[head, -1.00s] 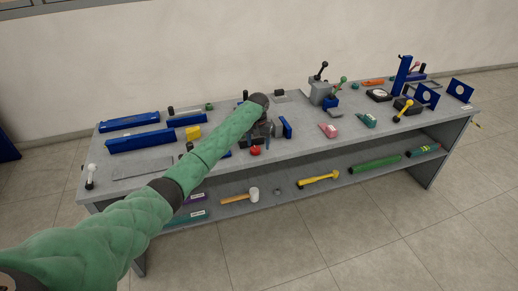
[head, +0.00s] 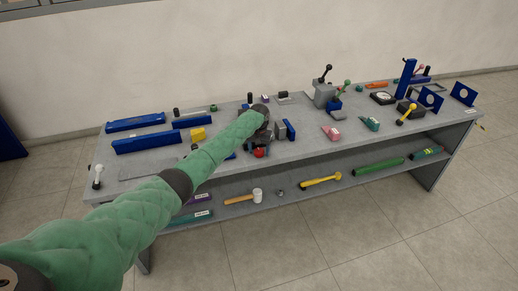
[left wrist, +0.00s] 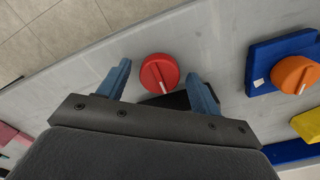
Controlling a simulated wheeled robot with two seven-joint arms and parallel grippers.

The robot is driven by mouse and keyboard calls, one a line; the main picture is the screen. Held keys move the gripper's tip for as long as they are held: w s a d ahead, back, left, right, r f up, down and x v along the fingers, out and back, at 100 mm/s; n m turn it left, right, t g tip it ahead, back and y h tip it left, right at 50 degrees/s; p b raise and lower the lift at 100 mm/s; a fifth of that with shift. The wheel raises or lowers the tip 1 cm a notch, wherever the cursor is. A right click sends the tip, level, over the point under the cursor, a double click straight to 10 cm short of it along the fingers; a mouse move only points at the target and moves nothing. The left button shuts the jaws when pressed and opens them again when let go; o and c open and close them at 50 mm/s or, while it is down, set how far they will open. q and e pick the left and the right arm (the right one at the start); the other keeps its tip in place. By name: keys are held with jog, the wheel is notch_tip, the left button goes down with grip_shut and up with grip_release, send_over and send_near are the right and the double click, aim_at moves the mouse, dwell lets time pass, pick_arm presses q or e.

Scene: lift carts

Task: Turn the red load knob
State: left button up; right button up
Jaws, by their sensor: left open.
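The red load knob (left wrist: 159,73) is a round knob with a white pointer line, at the front of a dark block on the bench. In the head view the red knob (head: 259,153) shows just below my left gripper. My left gripper (left wrist: 158,68) is open, with one blue finger on each side of the knob in the left wrist view. Gaps show between the fingers and the knob, and I see no contact. In the head view my arm partly hides the left gripper (head: 267,132). My right gripper is not in view.
An orange knob on a blue block (left wrist: 293,75) lies to the right in the left wrist view. The grey bench (head: 300,148) holds blue bars (head: 145,140), a grey lever unit (head: 324,93) and several small parts. A lower shelf (head: 290,193) holds a mallet (head: 242,197) and tools.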

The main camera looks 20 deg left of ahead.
pick_arm(q)
jog(key=shift+f, duration=0.15)
jog(key=c, duration=1)
